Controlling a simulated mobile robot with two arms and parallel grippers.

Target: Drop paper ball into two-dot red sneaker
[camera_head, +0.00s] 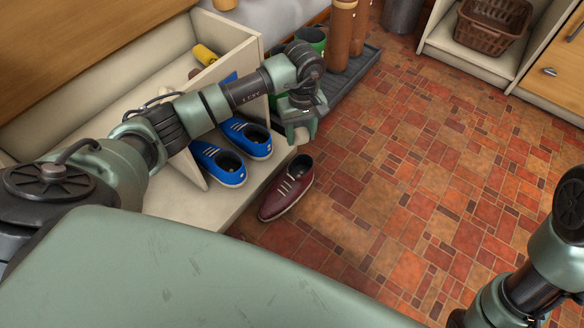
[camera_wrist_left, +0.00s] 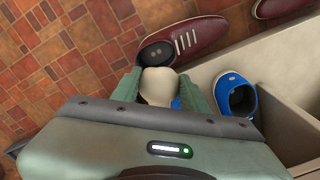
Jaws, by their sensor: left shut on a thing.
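A dark red sneaker (camera_head: 288,189) with pale laces stands on the tiled floor beside the front edge of the cream bench. In the left wrist view the same sneaker (camera_wrist_left: 202,35) lies just beyond the fingertips, its dark opening towards them. My left gripper (camera_head: 299,137) is shut on the cream-white paper ball (camera_wrist_left: 158,86), held above the floor near the sneaker. The fingers hide the ball's sides. Only part of my right arm shows at the lower right; its gripper is out of the picture.
Blue sneakers (camera_head: 219,163) sit in the open cubby of the cream bench (camera_head: 188,201). A yellow object (camera_head: 205,54) lies in the bench's upper tray. Brown boots (camera_head: 339,36) stand on a dark tray behind. A brown basket (camera_head: 493,25) is on a far shelf. The tiled floor right of the sneaker is clear.

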